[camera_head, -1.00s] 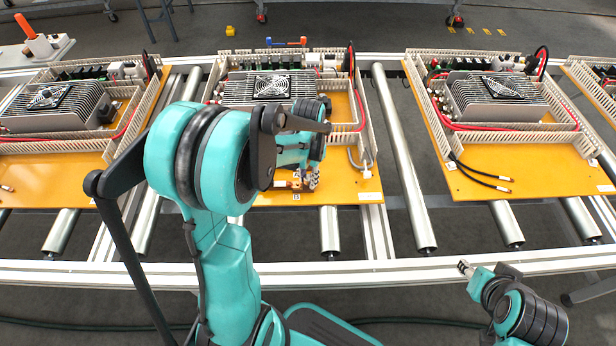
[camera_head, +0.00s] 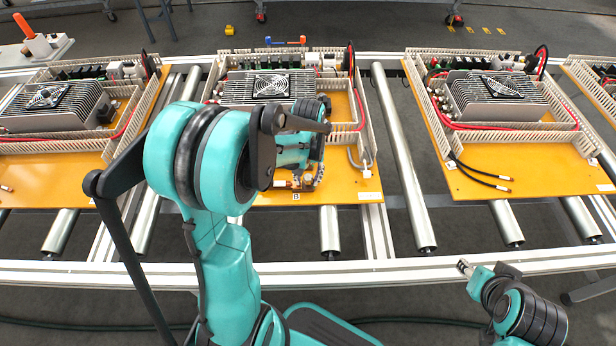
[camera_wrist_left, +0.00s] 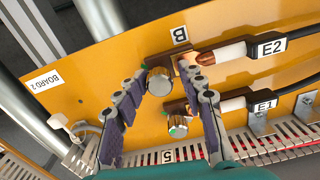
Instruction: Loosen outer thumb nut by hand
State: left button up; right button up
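In the left wrist view a silver knurled thumb nut (camera_wrist_left: 159,80) sits on a brown terminal block next to the "B" label (camera_wrist_left: 180,34). A second similar nut (camera_wrist_left: 177,127) lies further inboard by the "5" label. My left gripper (camera_wrist_left: 165,72) is open, with its fingertips spread on either side of the nut near "B"; a clear gap shows on the right, and contact on the left cannot be told. In the head view my left gripper (camera_head: 304,181) is low over the middle board's front edge, partly hidden by my arm. My right gripper (camera_head: 466,268) is away from the boards at lower right.
Two black cables with lugs, labelled E2 (camera_wrist_left: 269,47) and E1 (camera_wrist_left: 263,106), run to the terminals. A white cable clip (camera_wrist_left: 72,128) stands on the orange board (camera_head: 350,190). Slotted duct walls border it. Neighbouring boards (camera_head: 520,170) sit on the roller conveyor.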

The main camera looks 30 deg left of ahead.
pick_arm(q)
jog(key=m, duration=0.4)
jog(key=shift+m, duration=0.3)
jog(key=m, duration=0.5)
jog(key=o, duration=0.6)
jog(key=shift+c, duration=0.2)
jog(key=shift+r, duration=0.1)
notch_tip(320, 180, up, 12)
notch_tip(320, 180, up, 7)
jog(key=p, duration=0.6)
send_over(308, 177)
